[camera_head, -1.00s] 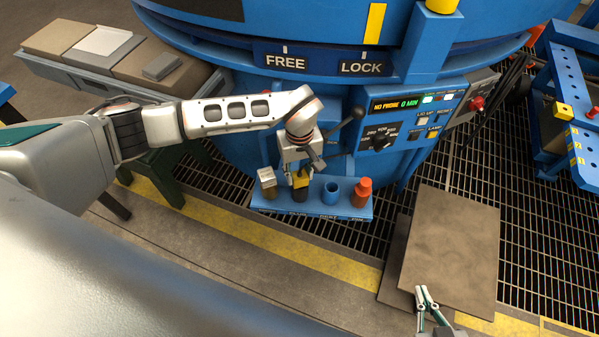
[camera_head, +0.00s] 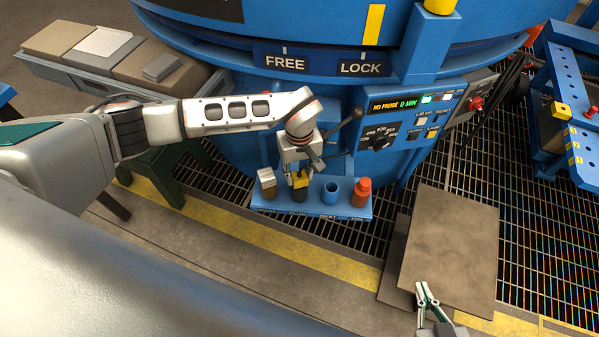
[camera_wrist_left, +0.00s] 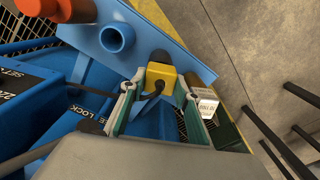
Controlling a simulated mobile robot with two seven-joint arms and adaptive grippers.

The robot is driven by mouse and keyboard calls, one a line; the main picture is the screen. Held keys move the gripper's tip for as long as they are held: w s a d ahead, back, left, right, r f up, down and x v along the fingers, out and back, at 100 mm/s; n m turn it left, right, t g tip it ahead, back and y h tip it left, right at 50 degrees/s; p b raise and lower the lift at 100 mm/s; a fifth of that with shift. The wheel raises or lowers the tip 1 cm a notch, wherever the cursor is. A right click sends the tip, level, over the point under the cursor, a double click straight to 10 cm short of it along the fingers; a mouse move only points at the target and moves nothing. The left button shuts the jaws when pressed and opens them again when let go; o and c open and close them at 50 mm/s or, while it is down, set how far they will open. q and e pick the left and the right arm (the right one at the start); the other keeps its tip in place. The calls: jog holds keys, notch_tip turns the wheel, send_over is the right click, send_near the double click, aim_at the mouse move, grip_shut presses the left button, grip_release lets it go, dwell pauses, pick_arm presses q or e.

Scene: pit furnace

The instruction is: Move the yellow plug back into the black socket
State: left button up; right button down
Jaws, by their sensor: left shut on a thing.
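The yellow plug (camera_head: 301,181) is between the fingers of my left gripper (camera_head: 300,176), which is shut on it. In the left wrist view the plug (camera_wrist_left: 161,76) sits between the two green-and-grey fingers of that gripper (camera_wrist_left: 159,88), with a dark cable at it. The black socket (camera_head: 300,194) stands on the blue shelf right below the plug; its dark rim (camera_wrist_left: 160,56) shows beyond the plug in the wrist view. I cannot tell how deep the plug sits in it. My right gripper (camera_head: 427,293) is at the lower right, its fingers apart and empty.
The blue shelf (camera_head: 285,210) also holds a whitish-topped block (camera_head: 267,182) on the left, an empty blue cup (camera_head: 332,192) and a red-orange piece (camera_head: 361,192) on the right. The blue furnace with its control panel (camera_head: 400,125) rises behind. A brown plate (camera_head: 450,250) lies at the right.

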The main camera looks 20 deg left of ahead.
pick_arm(q)
jog(key=shift+f, duration=0.5)
jog(key=o, duration=0.8)
jog(key=shift+o, duration=0.2)
